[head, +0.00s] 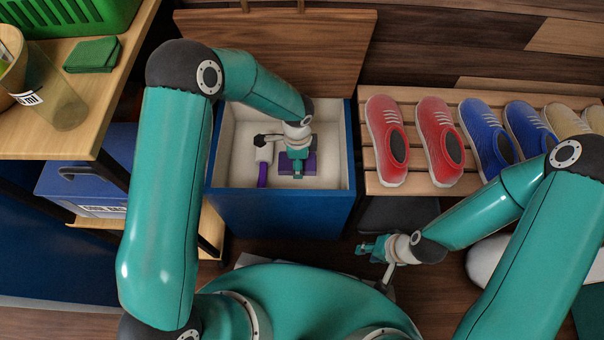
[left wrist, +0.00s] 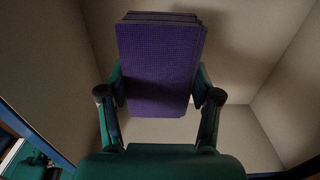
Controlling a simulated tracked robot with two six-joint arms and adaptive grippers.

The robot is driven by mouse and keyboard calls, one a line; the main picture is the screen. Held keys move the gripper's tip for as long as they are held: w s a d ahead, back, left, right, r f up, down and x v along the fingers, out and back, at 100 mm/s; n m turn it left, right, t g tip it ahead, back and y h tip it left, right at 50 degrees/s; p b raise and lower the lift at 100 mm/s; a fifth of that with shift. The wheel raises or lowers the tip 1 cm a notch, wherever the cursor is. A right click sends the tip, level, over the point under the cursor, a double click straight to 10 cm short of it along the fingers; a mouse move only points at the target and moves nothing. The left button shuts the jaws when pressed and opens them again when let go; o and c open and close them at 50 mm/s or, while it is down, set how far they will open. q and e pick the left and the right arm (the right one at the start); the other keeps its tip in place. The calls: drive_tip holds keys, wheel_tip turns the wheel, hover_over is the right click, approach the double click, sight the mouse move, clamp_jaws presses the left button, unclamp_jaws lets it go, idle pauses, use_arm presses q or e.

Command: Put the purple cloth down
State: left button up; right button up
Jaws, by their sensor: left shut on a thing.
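The purple cloth (left wrist: 160,65) is a folded, flat, textured stack in the left wrist view. It also shows in the head view (head: 310,163), low inside the open blue box. My left gripper (head: 298,166) reaches down into the box and is shut on the cloth, one finger on each side of it in the left wrist view (left wrist: 160,100). I cannot tell whether the cloth touches the box floor. My right gripper (head: 371,248) is over the floor, in front of the shoe bench and away from the cloth. Its finger gap is unclear.
The blue box (head: 280,212) has pale inner walls and its wooden lid (head: 330,50) raised behind. A slatted bench (head: 412,100) with several shoes is right. A shelf (head: 100,115) with a green cloth (head: 91,55) is left.

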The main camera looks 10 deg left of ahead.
use_arm(q)
wheel_tip(320, 180, down, 6)
drive_tip(key=shift+b, duration=0.9)
drive_tip(key=shift+r, duration=0.1)
drive_tip(key=shift+f, duration=0.2)
drive_tip(key=o, duration=1)
drive_tip(key=shift+r, duration=0.1)
wheel_tip(320, 180, up, 11)
drive_tip(key=p, duration=0.4)
drive_tip(key=shift+r+p, duration=0.3)
drive_tip(key=shift+r, duration=0.35)
